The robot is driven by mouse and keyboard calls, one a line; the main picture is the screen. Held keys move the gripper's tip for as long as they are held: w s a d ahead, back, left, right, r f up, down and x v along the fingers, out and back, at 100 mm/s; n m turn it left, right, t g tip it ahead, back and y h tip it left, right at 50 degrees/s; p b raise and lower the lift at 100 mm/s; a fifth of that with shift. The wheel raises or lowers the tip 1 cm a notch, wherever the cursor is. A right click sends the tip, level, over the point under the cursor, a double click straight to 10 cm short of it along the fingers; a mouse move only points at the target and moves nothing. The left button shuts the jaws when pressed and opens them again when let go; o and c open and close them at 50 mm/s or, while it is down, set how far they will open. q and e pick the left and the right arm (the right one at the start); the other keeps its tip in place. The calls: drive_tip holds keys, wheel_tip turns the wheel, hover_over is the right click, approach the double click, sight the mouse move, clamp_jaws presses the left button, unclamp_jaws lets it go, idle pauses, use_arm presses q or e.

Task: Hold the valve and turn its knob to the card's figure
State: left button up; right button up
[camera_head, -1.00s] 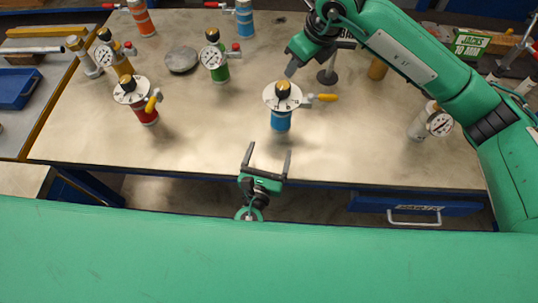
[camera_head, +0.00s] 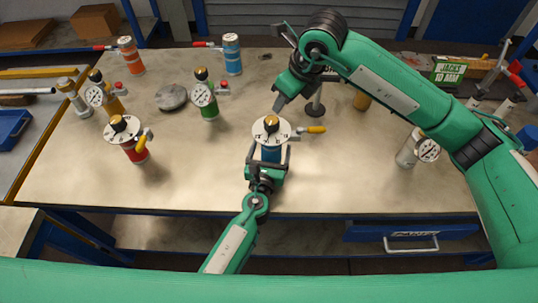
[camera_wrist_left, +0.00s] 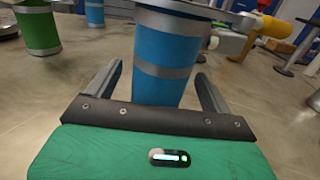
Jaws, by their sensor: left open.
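A blue valve (camera_head: 271,153) stands upright near the table's front edge, with a white dial plate (camera_head: 283,131), a dark knob with a yellow top (camera_head: 271,121) and a yellow side lever (camera_head: 316,129). Its blue body also shows in the left wrist view (camera_wrist_left: 163,55). My left gripper (camera_head: 269,152) is open, its fingers on either side of the blue body, with visible gaps in the wrist view. My right gripper (camera_head: 277,106) points down just behind and above the knob; its finger gap is unclear. A small stand (camera_head: 315,110) is beyond it; any card there is hidden by my right arm.
A red valve (camera_head: 134,151) with a similar dial stands left. A green gauge vessel (camera_head: 208,105), a grey disc (camera_head: 171,97) and a white gauge vessel (camera_head: 407,154) stand apart.

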use_arm(q)
drive_tip(key=c, duration=1.6)
